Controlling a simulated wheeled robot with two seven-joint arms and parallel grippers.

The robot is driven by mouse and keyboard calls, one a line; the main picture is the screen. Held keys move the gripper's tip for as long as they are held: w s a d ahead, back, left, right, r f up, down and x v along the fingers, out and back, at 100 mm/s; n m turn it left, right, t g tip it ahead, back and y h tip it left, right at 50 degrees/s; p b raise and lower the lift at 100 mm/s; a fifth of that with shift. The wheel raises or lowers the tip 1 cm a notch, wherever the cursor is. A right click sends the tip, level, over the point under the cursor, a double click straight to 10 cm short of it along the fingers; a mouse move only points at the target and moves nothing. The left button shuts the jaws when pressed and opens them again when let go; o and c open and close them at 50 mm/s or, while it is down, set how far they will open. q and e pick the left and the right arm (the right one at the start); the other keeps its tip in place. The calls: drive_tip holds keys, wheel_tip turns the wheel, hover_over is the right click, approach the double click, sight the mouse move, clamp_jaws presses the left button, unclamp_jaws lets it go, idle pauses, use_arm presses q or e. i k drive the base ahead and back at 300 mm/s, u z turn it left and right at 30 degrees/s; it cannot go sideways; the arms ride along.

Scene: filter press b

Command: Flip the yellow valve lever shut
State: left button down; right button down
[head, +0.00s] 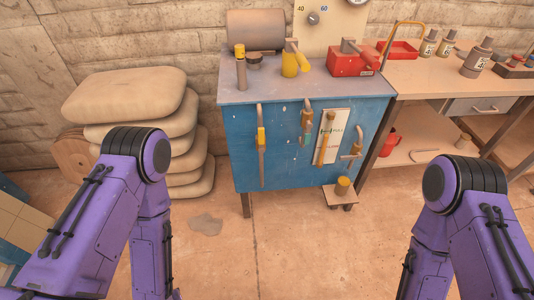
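A blue cabinet (287,170) with a grey top stands ahead. Several pipe fittings with yellow parts are on its front. At the left a long yellow lever (261,158) hangs straight down along a grey pipe. In the middle is a fitting with orange-yellow and green parts (306,122). At the right a bent grey pipe has a short yellow part (352,153). I cannot tell for sure which one is the yellow valve lever. Both my arms point down at the bottom corners, well apart from the cabinet. Neither gripper is in view.
A white plate (341,122) with a yellow upright bar is on the cabinet front. A yellow pot (342,186) sits on a low stool below. A red box (352,63) is on top. Stacked sacks (125,95) stand left, a bench (440,82) right. The floor in front is clear.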

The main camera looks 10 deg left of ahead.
sight(260, 130)
drive_tip(key=z, duration=0.45)
drive_tip(key=k, duration=0.95)
drive_tip(key=u, duration=0.2)
drive_tip(key=i, duration=0.5)
drive_tip(key=u, duration=0.85)
drive_tip(key=i, duration=1.45)
drive_tip(key=z, duration=0.75)
